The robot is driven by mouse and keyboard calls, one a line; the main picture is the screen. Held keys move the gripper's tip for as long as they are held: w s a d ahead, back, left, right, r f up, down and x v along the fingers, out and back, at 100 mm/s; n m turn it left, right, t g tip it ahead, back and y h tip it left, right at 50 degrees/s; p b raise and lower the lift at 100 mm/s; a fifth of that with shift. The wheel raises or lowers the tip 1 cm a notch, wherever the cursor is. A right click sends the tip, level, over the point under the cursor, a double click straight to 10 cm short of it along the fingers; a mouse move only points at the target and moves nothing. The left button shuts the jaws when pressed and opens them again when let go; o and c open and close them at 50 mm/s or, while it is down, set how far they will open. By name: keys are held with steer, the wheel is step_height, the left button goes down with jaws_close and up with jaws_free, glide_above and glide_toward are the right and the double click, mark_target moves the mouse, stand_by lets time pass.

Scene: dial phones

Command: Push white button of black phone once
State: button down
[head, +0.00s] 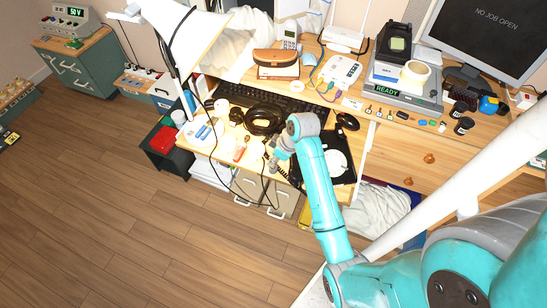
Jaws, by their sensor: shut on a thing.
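The black phone (345,140) appears to be the flat black object with a white round face (337,163) on the lower desk, right of my arm. My arm partly covers it, and I cannot make out a white button. My gripper (272,165) is left of the phone, low over the front part of the lower desk. Its jaws are small and partly hidden by my wrist. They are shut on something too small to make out. A thin black cord runs close by the gripper.
A black coiled cable (262,120) lies behind the gripper, before the keyboard (255,97). A black mouse (347,121) lies behind the phone. A lamp (185,40) rises at left. A monitor (490,35) stands at right. Open wooden floor (150,230) lies in front.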

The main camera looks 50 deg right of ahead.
steer(key=shift+f, duration=0.8)
steer(key=c, duration=1.1)
jaws_free()
steer(key=shift+o, duration=0.2)
steer(key=v, duration=1.2)
steer(key=shift+w, duration=0.1)
